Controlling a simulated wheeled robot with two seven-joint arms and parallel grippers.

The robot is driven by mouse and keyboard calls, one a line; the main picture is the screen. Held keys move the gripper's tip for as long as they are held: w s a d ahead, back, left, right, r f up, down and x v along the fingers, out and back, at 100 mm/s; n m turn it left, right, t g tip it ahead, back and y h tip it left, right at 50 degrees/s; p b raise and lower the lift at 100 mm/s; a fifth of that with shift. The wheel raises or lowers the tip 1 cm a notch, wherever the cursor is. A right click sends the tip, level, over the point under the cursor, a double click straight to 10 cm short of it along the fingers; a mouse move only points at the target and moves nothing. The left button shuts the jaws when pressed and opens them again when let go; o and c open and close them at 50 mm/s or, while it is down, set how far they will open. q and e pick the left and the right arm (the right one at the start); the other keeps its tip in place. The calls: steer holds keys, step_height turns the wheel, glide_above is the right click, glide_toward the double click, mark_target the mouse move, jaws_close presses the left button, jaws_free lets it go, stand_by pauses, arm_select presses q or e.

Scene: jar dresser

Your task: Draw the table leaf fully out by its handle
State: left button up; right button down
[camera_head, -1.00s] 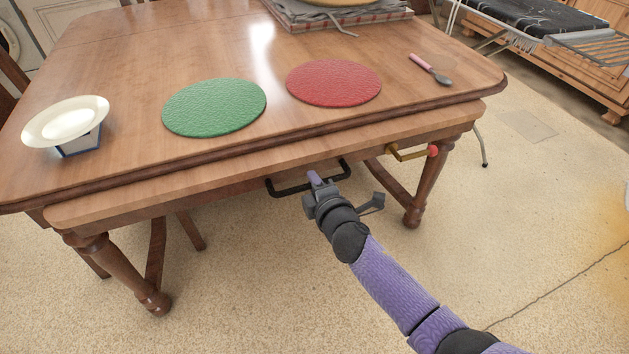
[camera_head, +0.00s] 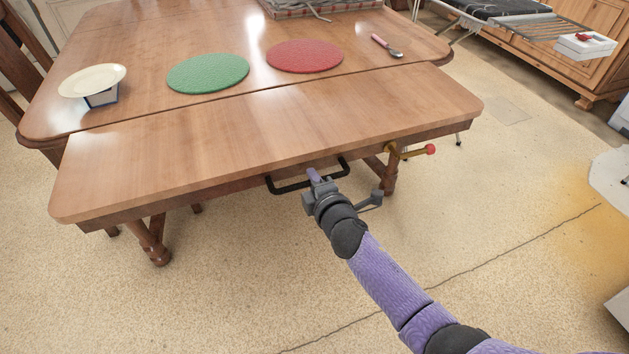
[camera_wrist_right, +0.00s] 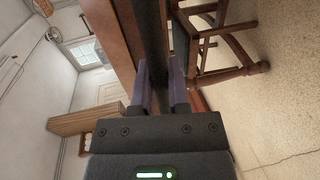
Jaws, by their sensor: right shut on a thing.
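The wooden table leaf (camera_head: 270,137) is drawn a good way out from under the table top (camera_head: 215,28), and a wide bare strip of it shows. The black bar handle (camera_head: 288,187) sits under the leaf's front edge. My right gripper (camera_head: 315,177) is shut on the handle bar. In the right wrist view the dark handle bar (camera_wrist_right: 151,40) runs between the two purple fingers of my right gripper (camera_wrist_right: 161,85). A brass lever with a red knob (camera_head: 430,149) sticks out under the leaf's right end. My left gripper is not in view.
A green mat (camera_head: 208,73), a red mat (camera_head: 305,56), a spoon (camera_head: 386,45) and a cream plate (camera_head: 92,80) on a small blue-sided box (camera_head: 102,98) are on the table top. The floor (camera_head: 220,290) in front is clear.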

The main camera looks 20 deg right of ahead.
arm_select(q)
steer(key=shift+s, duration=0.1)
arm_select(e)
steer(key=shift+s+f, duration=0.15)
steer(key=shift+f, duration=0.05)
steer(key=c, duration=0.9)
jaws_free()
steer(key=shift+s, duration=0.1)
steer(key=shift+o, duration=1.4)
steer(key=shift+r, duration=0.15)
arm_select(q)
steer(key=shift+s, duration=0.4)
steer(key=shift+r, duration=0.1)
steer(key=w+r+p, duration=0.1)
steer(key=p, duration=0.1)
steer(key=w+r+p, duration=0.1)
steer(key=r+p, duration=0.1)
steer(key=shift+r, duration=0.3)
arm_select(e)
steer(key=v, duration=1)
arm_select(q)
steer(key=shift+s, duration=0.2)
